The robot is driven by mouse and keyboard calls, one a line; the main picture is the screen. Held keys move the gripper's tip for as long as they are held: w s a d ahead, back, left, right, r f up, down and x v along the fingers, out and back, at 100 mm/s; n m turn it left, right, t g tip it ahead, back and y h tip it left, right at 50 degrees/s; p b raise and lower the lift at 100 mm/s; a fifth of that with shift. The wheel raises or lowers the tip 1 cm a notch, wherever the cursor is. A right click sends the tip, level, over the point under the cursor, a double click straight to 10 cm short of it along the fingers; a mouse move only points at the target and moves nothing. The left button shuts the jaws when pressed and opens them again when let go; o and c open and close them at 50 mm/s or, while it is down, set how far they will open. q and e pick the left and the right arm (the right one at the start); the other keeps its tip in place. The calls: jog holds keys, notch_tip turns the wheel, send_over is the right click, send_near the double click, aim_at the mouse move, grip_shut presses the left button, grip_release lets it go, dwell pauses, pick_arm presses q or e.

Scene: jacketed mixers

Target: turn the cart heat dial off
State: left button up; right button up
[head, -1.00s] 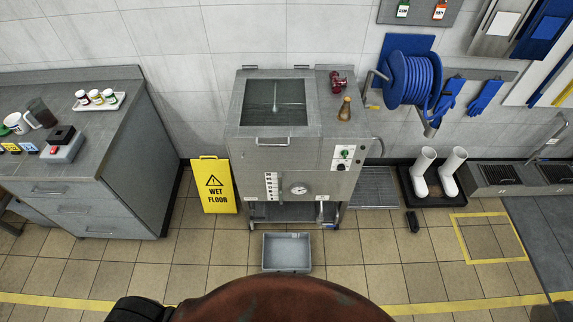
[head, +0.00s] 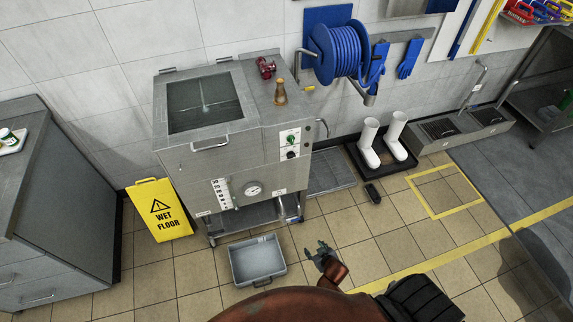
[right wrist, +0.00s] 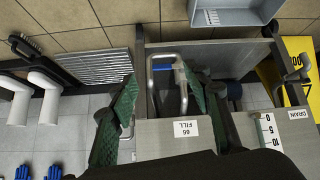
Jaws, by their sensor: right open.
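The steel mixer cart (head: 230,165) stands against the wall with a glass-windowed lid. Its small white control panel (head: 283,146) at the upper right of the front carries a green knob (head: 291,138) and a black knob (head: 291,154) below it. The lettering is too small to read, so I cannot tell which is the heat dial or its setting. My right gripper (head: 320,252) is low in front of the cart's right side, apart from the panel. My left gripper is not in view.
A grey bin (head: 257,261) sits on the floor before the cart. A yellow wet-floor sign (head: 159,210) stands left of it. White boots (head: 369,143) on a black tray and a blue hose reel (head: 338,50) are to the right. Floor at right is mostly clear.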

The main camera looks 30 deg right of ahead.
jog(key=w+d+r+t+b, duration=0.1)
jog(key=w+r+t+b, duration=0.15)
jog(key=w+r, duration=0.45)
pick_arm(q)
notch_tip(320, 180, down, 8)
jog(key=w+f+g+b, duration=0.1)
jog(key=b, duration=0.8)
pick_arm(e)
jog(key=m+t+h, duration=0.2)
jog(key=t, duration=0.5)
send_near(292, 157)
jog(key=x, duration=0.2)
jog(key=b+x, duration=0.1)
jog(key=x, duration=0.4)
jog(key=shift+w+f, duration=0.15)
jog(key=shift+w, duration=0.25)
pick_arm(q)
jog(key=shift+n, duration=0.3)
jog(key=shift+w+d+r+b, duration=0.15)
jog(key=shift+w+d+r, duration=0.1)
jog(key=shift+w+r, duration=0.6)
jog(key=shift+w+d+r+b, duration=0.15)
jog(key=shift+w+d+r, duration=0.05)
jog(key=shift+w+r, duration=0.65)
pick_arm(e)
jog(key=shift+w+d+m+h, duration=0.2)
jog(key=shift+w+m+h, duration=0.15)
jog(key=shift+w, duration=0.4)
